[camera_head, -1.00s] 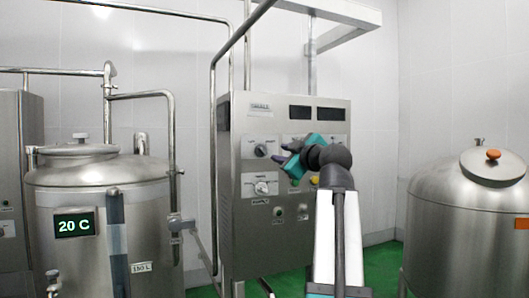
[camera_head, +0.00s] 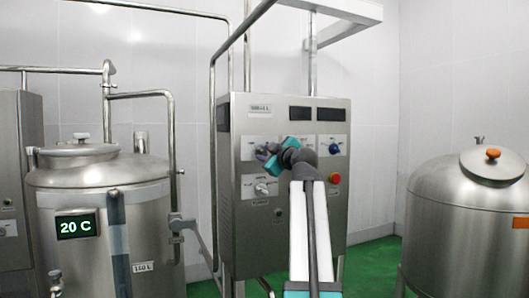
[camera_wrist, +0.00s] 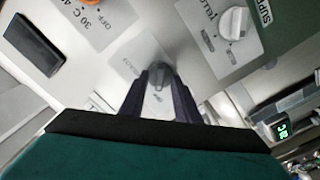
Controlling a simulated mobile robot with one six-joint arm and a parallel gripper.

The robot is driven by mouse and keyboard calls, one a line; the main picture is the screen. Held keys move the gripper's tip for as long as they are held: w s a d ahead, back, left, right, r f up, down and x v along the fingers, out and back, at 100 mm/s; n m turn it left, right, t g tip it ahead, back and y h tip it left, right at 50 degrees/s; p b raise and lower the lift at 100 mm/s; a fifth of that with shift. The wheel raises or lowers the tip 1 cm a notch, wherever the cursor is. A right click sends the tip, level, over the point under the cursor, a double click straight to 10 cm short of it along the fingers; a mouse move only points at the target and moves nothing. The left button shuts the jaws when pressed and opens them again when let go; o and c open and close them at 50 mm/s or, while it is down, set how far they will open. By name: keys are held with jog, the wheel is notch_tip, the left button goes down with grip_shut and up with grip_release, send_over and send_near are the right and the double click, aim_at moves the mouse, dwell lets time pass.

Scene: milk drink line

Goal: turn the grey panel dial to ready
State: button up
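The grey dial (camera_wrist: 160,76) is on a light plate in the wrist view, straight ahead between my fingertips. In the head view it is at the upper left of the steel panel (camera_head: 237,215), where a dark edge of the dial (camera_head: 261,153) shows beside my gripper (camera_head: 269,157). In the wrist view my gripper (camera_wrist: 159,92) has its two dark fingers apart, one on each side of the dial's near part. I cannot tell whether they touch it. The lettering around this dial is too blurred to read.
A white dial (camera_head: 262,188) sits below the grey one; a white knob also shows in the wrist view (camera_wrist: 234,23). A blue dial (camera_head: 331,149) and a red button (camera_head: 334,178) are to the right. A steel tank (camera_head: 155,225) stands left, another (camera_head: 450,220) right.

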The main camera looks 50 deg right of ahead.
jog(key=shift+w, duration=0.2)
grip_shut()
jog(key=shift+a, duration=0.2)
jog(key=shift+d, duration=0.25)
